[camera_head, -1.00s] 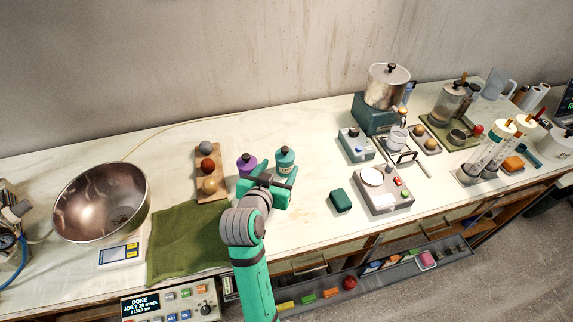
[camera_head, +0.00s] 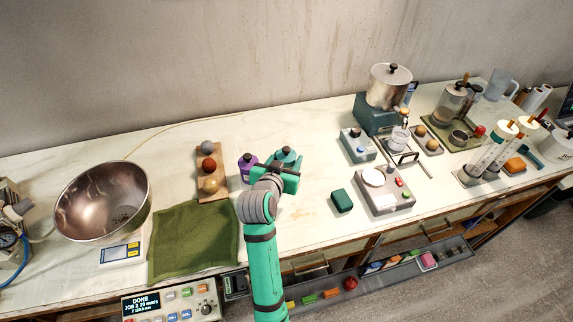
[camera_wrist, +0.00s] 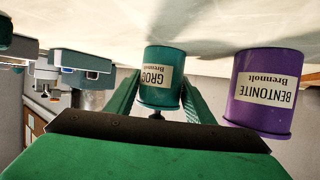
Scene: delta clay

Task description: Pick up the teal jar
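The teal jar (camera_wrist: 163,80) has a pale label reading GROG and appears upside down in the wrist view. In the head view the teal jar (camera_head: 287,153) stands on the bench and is mostly hidden behind my gripper (camera_head: 285,162). In the wrist view my gripper (camera_wrist: 160,82) is open, with one green finger on each side of the jar. I cannot tell whether either finger touches it. A purple jar (camera_wrist: 266,92) labelled BENTONITE stands close beside it, and it also shows in the head view (camera_head: 246,168).
A wooden board (camera_head: 222,186) with several balls lies left of the jars, above a green cloth (camera_head: 190,245). A dark green block (camera_head: 341,200) and a grey device (camera_head: 400,203) stand to the right. The bench between jars and block is clear.

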